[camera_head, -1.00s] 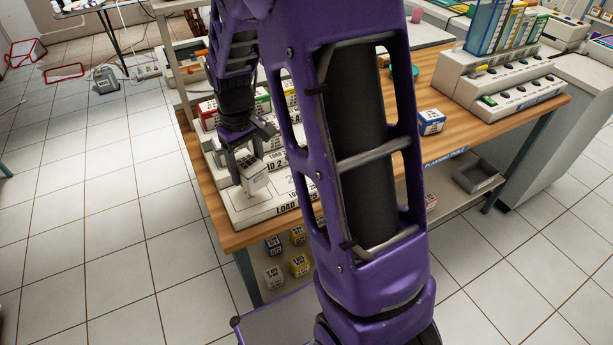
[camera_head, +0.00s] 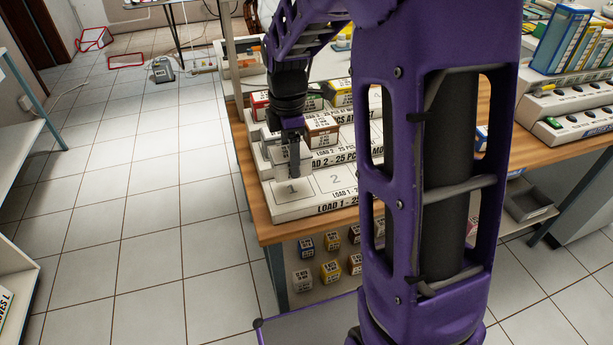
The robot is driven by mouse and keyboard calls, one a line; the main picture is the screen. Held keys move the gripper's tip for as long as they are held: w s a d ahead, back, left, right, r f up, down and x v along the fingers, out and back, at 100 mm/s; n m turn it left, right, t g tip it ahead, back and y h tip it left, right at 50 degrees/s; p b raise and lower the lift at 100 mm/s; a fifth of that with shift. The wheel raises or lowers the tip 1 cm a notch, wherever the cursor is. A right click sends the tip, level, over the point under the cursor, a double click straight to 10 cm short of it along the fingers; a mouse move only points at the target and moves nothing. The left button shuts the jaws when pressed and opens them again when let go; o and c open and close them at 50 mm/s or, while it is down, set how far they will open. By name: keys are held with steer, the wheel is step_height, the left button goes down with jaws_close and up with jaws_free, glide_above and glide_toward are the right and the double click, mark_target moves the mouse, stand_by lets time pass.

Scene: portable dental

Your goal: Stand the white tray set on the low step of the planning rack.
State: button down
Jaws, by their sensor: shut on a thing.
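The planning rack is a white stepped block on the wooden table. Its low step (camera_head: 310,205), marked LOAD 1, is at the front, with numbered spots 1 and 2 on its top, both bare. My gripper (camera_head: 294,174) points down over the left end of the rack, close above or behind spot 1. It is shut on the white tray set (camera_head: 280,157), a small white box mostly hidden by the fingers and hard to tell from the white rack. I cannot tell whether the box touches the rack. A brown-and-white box (camera_head: 322,131) stands on the middle step to the right.
Red, green and yellow boxes (camera_head: 341,93) stand on the top step. My arm hides the table's middle. A white rack with blue folders (camera_head: 565,40) stands at right.

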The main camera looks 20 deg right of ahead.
steer(key=shift+f+b, duration=0.5)
steer(key=shift+f, duration=2.25)
steer(key=shift+f, duration=0.1)
steer(key=shift+f, duration=0.15)
steer(key=shift+c, duration=1.6)
jaws_free()
step_height(320, 180, up, 12)
steer(key=shift+r+p, duration=0.25)
steer(key=shift+p, duration=0.9)
